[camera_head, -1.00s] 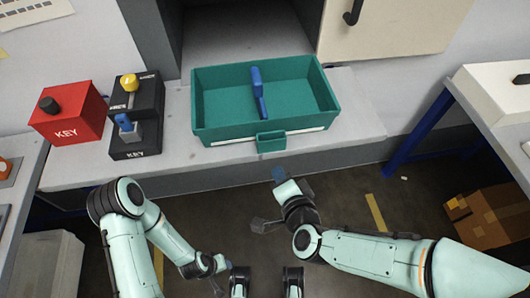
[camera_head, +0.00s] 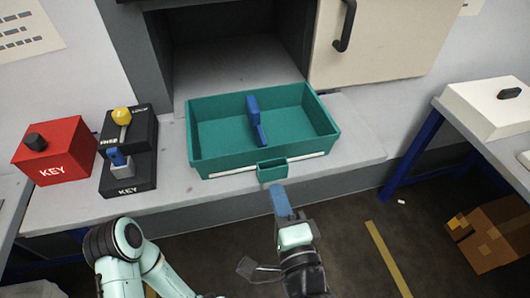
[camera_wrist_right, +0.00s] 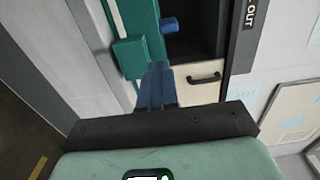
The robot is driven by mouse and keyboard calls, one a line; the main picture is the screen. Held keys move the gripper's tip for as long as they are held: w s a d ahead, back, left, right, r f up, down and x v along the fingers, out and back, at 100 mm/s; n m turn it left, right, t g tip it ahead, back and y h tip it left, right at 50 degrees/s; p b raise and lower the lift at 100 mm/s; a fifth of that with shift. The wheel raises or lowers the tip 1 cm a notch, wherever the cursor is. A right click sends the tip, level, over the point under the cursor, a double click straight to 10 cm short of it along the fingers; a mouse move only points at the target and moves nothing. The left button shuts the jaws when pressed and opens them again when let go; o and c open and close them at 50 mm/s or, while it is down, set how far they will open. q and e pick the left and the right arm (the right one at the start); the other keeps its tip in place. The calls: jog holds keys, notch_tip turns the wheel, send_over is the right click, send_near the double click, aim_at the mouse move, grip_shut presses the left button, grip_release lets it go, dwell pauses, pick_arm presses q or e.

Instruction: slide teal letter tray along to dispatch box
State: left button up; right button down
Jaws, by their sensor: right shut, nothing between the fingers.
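The teal letter tray (camera_head: 205,150) sits on the pale grey ledge in front of an open dark grey box (camera_head: 300,40), which may be the dispatch box. A small teal pull (camera_head: 272,170) juts from the tray's near wall, and a blue bar (camera_head: 255,122) stands inside it. My right gripper (camera_head: 279,190) is shut and empty, its blue fingers just in front of the pull; I cannot tell whether they touch. In the right wrist view the fingers (camera_wrist_right: 159,72) point up beside the teal pull (camera_wrist_right: 130,58). My left gripper is out of view; only its arm shows.
A red KEY box (camera_head: 52,152) and a black switch unit (camera_head: 130,175) stand left of the tray. The box's cream door (camera_head: 395,40) hangs open at the right. A white case (camera_head: 495,105) sits on a side table. The ledge right of the tray is clear.

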aim_at(261, 150)
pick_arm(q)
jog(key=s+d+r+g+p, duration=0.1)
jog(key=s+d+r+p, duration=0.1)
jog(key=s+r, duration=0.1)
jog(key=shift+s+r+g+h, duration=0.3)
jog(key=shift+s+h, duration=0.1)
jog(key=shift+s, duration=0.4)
pick_arm(e)
jog(key=x, duration=1)
jog(key=shift+f, duration=0.1)
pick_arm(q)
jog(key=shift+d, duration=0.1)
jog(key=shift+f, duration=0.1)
